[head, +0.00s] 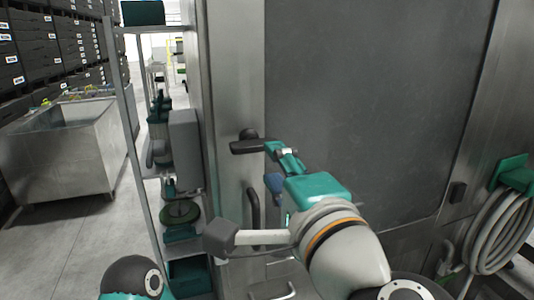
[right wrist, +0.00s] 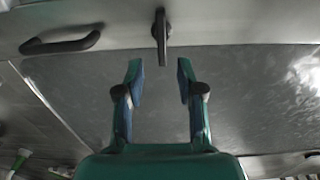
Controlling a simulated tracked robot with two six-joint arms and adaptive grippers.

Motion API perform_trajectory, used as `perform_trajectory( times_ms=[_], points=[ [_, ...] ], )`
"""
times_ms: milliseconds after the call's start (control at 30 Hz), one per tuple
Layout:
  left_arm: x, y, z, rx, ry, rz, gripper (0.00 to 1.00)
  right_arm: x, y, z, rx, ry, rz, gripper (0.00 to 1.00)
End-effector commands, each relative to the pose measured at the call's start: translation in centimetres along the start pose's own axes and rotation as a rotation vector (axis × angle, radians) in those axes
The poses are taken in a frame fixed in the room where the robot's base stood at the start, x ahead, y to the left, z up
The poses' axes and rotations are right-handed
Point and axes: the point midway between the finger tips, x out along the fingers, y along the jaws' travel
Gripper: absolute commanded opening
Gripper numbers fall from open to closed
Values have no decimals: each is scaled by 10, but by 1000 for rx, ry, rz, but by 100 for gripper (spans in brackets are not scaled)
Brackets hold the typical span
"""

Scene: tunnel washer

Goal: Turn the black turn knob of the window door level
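The black turn knob (head: 246,146) is on the steel strip left of the grey window door (head: 365,85). Its bar lies about level in the head view. The knob (right wrist: 161,32) also shows in the right wrist view, its bar pointing toward the gap between my fingers. My right gripper (head: 270,164) is just right of the knob. In the right wrist view my right gripper (right wrist: 159,66) is open, with nothing between its fingers; the knob's end looks beyond the fingertips. Whether they touch it cannot be told. My left gripper is not in view.
A dark bar handle (head: 253,218) is below the knob. A metal shelf rack (head: 127,110) with bottles and bins stands left of the machine. A steel tub (head: 65,150) is farther left. A coiled hose (head: 497,232) hangs at the right. Floor shows at the lower left.

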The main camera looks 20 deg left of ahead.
Motion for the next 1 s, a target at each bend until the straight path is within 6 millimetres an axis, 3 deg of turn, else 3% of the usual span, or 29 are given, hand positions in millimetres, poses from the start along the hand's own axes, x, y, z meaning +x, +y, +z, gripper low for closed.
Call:
perform_trajectory(
  times_ms=[100, 300, 667, 767, 867, 967, 1000],
  points=[
    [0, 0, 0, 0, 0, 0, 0, -22, 0, 0, 1, -2, -1, 38],
    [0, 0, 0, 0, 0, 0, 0, -39, 1, 0, 0, 0, 2, 38],
    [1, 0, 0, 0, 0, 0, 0, -40, 2, -2, 1, 3, 3, 38],
    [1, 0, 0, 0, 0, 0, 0, -37, 5, -13, 5, 25, 11, 38],
    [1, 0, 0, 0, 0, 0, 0, -24, 23, -36, 7, 77, 51, 38],
    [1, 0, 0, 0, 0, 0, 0, -3, 60, -71, 6, 150, 129, 38],
    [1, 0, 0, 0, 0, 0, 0, 5, 80, -86, 6, 182, 172, 38]
  ],
)
